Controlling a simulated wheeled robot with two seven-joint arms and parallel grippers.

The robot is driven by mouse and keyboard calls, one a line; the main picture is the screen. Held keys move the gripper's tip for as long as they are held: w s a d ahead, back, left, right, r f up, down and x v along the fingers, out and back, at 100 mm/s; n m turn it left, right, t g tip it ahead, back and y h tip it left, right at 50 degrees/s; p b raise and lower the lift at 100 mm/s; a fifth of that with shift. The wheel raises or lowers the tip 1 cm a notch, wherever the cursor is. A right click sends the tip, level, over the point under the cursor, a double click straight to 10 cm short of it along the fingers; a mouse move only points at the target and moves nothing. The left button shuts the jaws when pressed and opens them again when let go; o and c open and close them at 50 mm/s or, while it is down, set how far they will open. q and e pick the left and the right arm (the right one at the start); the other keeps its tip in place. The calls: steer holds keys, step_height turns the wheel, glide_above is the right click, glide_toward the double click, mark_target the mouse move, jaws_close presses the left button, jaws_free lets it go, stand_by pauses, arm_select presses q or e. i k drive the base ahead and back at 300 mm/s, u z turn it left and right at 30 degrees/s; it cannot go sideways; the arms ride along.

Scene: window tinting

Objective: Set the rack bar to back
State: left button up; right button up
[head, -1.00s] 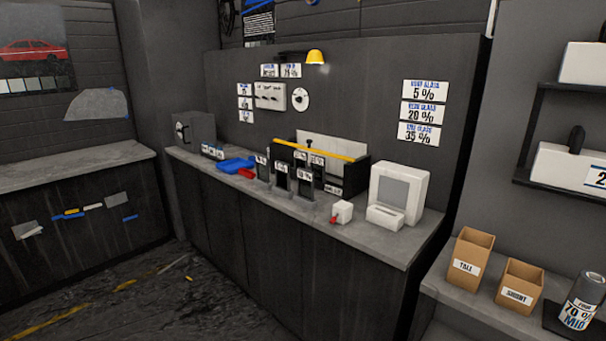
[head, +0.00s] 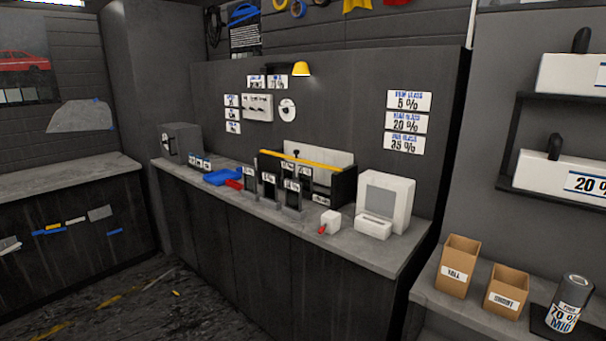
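The likely rack bar is a yellow bar (head: 312,161) lying along the top of a black rack (head: 343,186) on the grey counter. A white panel stands behind the bar. Several dark upright labelled pieces (head: 269,188) stand in front of the rack and hide part of it. A small dark knob (head: 296,153) shows close to the bar. I cannot tell which position the bar is set to. Neither of my grippers is in the head view.
The counter (head: 380,252) also holds a grey box (head: 181,140), a blue tray (head: 222,177), a red piece (head: 234,184), a small white block (head: 330,222) and a white device (head: 386,203). Cardboard boxes (head: 457,265) and a can (head: 568,305) stand at right.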

mark_target(297, 153)
steer(key=u, duration=0.05)
steer(key=i, duration=1.75)
steer(key=z, duration=1.4)
